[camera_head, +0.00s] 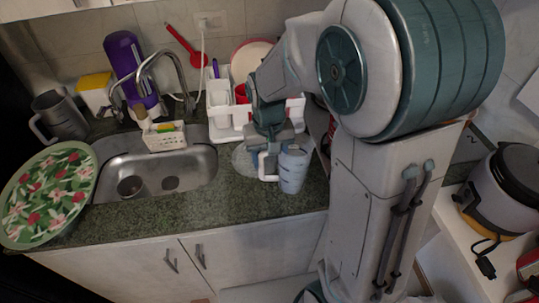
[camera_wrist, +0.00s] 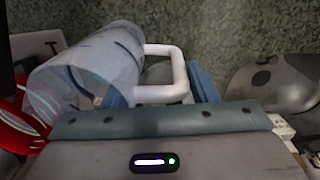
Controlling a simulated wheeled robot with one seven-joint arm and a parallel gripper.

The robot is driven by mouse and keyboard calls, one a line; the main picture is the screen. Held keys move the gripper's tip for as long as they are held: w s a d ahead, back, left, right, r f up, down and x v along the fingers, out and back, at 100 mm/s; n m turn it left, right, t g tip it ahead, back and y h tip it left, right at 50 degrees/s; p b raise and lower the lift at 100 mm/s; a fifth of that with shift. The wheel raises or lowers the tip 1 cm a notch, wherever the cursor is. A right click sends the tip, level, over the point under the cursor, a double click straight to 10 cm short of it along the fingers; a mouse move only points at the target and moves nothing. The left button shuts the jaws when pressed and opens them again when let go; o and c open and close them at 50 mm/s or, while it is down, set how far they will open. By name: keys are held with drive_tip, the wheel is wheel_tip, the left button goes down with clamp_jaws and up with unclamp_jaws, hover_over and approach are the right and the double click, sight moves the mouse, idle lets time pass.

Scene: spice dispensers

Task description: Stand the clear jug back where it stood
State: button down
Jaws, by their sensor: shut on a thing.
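The clear jug (camera_head: 293,171) is a pale, bluish see-through vessel with a white handle (camera_head: 266,166). In the camera_head view it looks roughly upright, near the counter's front edge, right of the sink. I cannot tell whether its base touches the counter. My gripper (camera_head: 270,143) is shut on the jug's handle from the back side.
The granite counter (camera_head: 225,205) is bare in front of the sink (camera_head: 205,180). A white dish rack (camera_head: 220,118) stands behind my gripper. A round clear lid or plate (camera_head: 243,160) lies left of the jug. A floral tray (camera_head: 45,195) is at far left.

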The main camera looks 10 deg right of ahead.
drive_tip(key=shift+f, duration=0.15)
drive_tip(key=c, duration=0.6)
unclamp_jaws()
drive_tip(key=shift+o, duration=0.2)
wheel_tip(320, 180, up, 12)
drive_tip(key=s+d+f+t, duration=0.1)
drive_tip(key=s+d, duration=0.2)
drive_tip(key=s, duration=0.4)
drive_tip(key=s+d+f+t, duration=0.1)
drive_tip(key=s+d+t, duration=0.1)
drive_tip(key=s, duration=0.4)
drive_tip(key=shift+s+d+f+m+t+b, duration=0.25)
drive_tip(key=shift+s+d+m+t+b, duration=0.05)
drive_tip(key=shift+s+d+b, duration=0.1)
